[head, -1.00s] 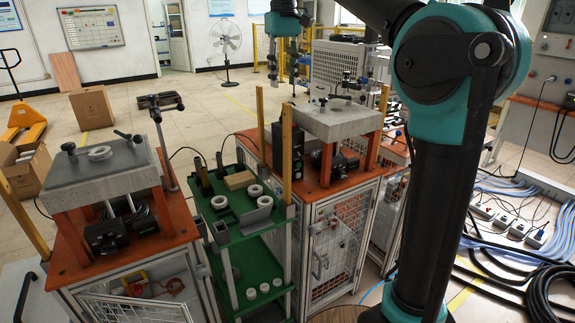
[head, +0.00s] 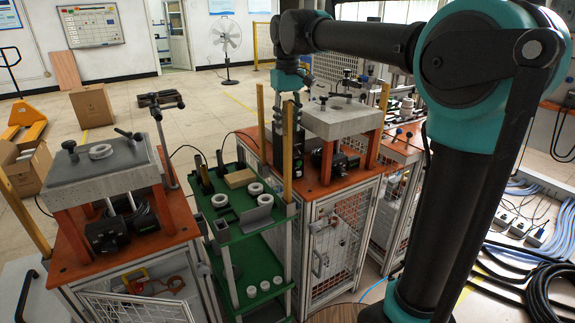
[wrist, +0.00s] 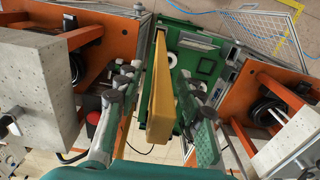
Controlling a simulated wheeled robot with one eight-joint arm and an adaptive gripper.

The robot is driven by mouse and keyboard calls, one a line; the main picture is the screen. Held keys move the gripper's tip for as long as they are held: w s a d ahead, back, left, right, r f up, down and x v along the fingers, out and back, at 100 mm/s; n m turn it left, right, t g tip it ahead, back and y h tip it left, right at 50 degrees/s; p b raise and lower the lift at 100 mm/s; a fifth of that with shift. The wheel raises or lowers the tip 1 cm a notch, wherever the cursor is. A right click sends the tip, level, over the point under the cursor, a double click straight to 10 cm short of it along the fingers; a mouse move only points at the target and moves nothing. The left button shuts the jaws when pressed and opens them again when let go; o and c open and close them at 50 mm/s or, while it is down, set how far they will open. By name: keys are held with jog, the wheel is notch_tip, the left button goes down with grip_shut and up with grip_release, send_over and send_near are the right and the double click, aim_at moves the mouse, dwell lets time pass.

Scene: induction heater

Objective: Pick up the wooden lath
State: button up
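An upright yellow wooden lath (head: 287,178) stands at the right edge of the green rack, beside the right-hand orange station. My gripper (head: 289,128) is over its upper part, with the fingers pointing down. In the wrist view the lath (wrist: 160,100) runs between the two fingers of my gripper (wrist: 162,98). Gaps show on both sides of the lath, so the gripper looks open around it. A second lath (head: 260,105) stands just left and behind, and a third (head: 22,220) leans at the far left station.
The green rack (head: 250,238) holds white rings and a small wooden block. Stations with concrete tops stand close on both sides, the left one (head: 105,170) and the right one (head: 340,118). A black box stands close to the gripper. Open floor lies behind.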

jog(key=shift+f, duration=0.6)
grip_shut()
